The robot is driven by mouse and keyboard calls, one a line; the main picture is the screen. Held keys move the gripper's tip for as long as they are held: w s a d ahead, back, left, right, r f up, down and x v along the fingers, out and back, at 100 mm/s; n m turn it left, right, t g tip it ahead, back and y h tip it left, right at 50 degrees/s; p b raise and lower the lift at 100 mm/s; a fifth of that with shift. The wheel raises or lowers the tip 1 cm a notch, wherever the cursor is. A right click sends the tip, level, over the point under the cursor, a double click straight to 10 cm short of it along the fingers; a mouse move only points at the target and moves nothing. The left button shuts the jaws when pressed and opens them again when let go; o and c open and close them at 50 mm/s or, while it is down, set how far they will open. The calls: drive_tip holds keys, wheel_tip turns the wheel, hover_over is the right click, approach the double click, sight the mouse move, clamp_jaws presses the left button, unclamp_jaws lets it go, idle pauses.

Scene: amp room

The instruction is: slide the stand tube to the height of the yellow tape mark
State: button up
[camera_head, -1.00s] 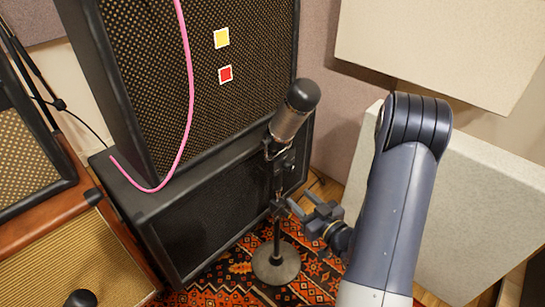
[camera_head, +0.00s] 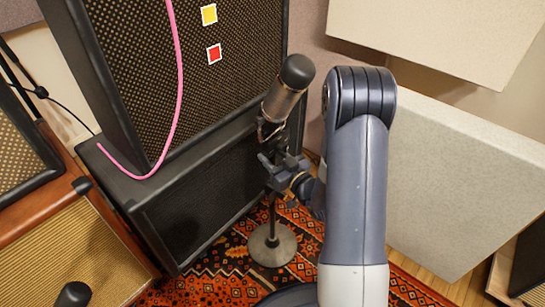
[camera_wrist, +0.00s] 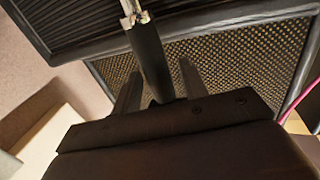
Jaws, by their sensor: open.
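A microphone (camera_head: 284,88) sits atop a stand with a round base (camera_head: 272,245), in front of the speaker cabinets. The stand tube (camera_head: 271,215) shows below my gripper; its upper part is largely hidden. My gripper (camera_head: 270,168) is open at the stand, just under the microphone. In the wrist view, a dark cylindrical part of the stand (camera_wrist: 149,55) lies between the open fingers (camera_wrist: 160,72); contact cannot be told.
The upper speaker cabinet (camera_head: 120,80) stands on a lower black cabinet (camera_head: 205,205), close behind the stand. A pink cable (camera_head: 179,90) hangs down its front. A pale panel (camera_head: 455,175) stands at right. A patterned rug (camera_head: 235,270) covers the floor.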

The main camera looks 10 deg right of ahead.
drive_tip(key=shift+w, duration=0.15)
drive_tip(key=shift+c, duration=0.3)
clamp_jaws()
